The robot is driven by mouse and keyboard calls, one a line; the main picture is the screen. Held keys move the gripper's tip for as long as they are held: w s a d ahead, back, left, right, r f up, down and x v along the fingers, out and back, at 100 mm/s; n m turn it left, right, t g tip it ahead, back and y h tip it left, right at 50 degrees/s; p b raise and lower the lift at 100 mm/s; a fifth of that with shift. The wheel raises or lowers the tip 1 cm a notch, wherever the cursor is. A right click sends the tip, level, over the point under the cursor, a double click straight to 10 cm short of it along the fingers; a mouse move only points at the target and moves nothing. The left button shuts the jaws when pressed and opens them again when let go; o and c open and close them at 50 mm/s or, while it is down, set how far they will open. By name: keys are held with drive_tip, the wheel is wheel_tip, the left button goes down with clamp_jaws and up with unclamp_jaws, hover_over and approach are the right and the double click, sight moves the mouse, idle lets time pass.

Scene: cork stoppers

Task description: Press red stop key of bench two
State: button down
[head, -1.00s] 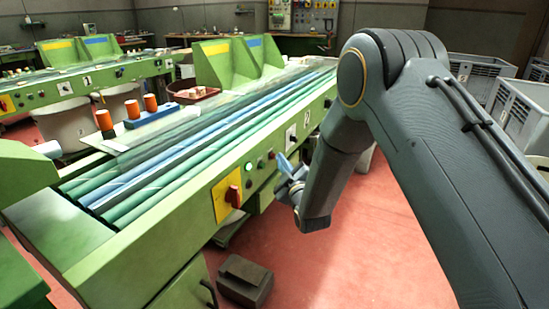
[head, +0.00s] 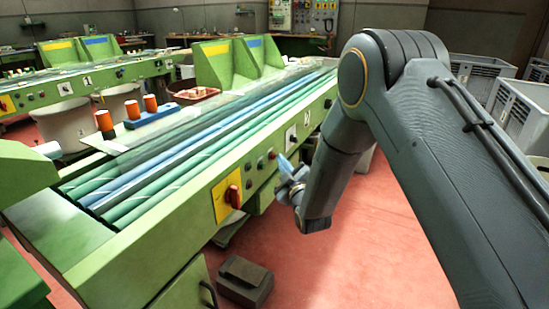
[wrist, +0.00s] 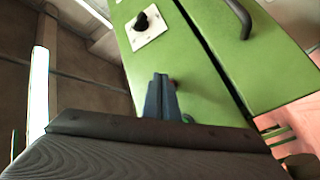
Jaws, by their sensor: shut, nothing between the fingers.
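Bench two (head: 165,235) is the long green bench in the middle of the head view, with a "2" mark on its front. Its red stop key (head: 272,154) is a small red button on the front panel. In the wrist view the red key (wrist: 174,84) shows partly, just beside the fingertips. My gripper (head: 281,160) is shut and empty, its blue fingers pointing at the panel just right of the key. The fingers (wrist: 161,80) also show in the wrist view. I cannot tell whether they touch the key.
A red rotary switch (head: 232,194) on a yellow plate sits left of the key. A black knob (wrist: 142,21) on a white plate shows in the wrist view. A dark box (head: 244,281) lies on the red floor. Grey crates (head: 518,110) stand at the right.

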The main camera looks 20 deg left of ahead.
drive_tip(key=shift+d, duration=0.5)
drive_tip(key=shift+d, duration=0.1)
drive_tip(key=shift+s+d+p, duration=0.15)
drive_tip(key=shift+d+p, duration=0.15)
drive_tip(key=shift+d, duration=0.9)
drive_tip(key=shift+s+d+p, duration=0.1)
drive_tip(key=shift+d+p, duration=0.2)
drive_tip(key=shift+d, duration=0.9)
